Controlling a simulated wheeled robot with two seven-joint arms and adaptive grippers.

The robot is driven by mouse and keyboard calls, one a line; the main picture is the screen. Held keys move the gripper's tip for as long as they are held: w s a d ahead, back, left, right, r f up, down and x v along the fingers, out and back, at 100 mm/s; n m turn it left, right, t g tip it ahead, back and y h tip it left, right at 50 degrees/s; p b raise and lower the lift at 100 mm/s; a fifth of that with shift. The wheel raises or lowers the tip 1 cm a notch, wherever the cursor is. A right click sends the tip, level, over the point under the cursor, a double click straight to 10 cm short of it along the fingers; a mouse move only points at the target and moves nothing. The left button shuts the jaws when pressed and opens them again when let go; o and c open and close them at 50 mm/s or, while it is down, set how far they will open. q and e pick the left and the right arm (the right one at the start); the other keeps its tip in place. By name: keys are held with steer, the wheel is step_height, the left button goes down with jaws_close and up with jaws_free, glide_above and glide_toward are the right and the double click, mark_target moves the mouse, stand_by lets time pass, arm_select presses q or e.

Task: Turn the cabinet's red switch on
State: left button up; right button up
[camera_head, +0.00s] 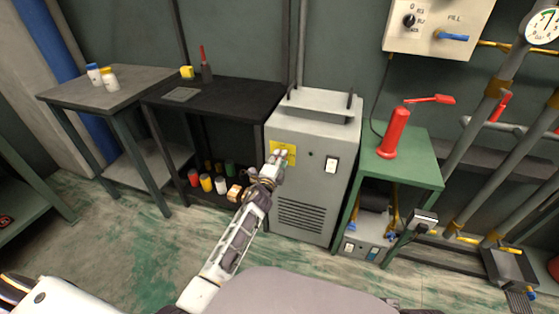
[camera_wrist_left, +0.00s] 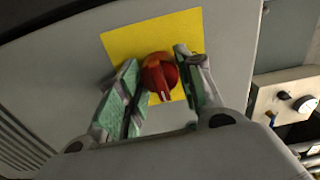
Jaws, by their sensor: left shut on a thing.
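The grey cabinet (camera_head: 310,135) stands in the middle of the head view. Its yellow plate (camera_head: 288,148) is on the front face, upper left. The red switch (camera_wrist_left: 160,74) is a round knob on the yellow plate (camera_wrist_left: 122,42) in the left wrist view; a pale mark shows on its lower edge. My left gripper (camera_head: 274,163) is at the plate and hides the switch in the head view. In the left wrist view its two green-padded fingers (camera_wrist_left: 158,70) stand on either side of the knob, shut on it. My right gripper does not show.
A white rocker switch (camera_head: 331,164) is on the cabinet front, right of the plate. A green stand (camera_head: 420,165) with a red cylinder (camera_head: 394,133) is close on the right. A dark bench (camera_head: 235,98) adjoins the left side, with several bottles below.

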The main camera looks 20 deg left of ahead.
arm_select(q)
steer(key=shift+m, duration=0.4)
steer(key=o, duration=1.1)
steer(key=shift+c, duration=0.2)
steer(key=shift+s, duration=0.15)
steer(key=s, duration=1.1)
steer(key=shift+s+a, duration=0.2)
steer(key=shift+s, duration=0.15)
stand_by(0.4)
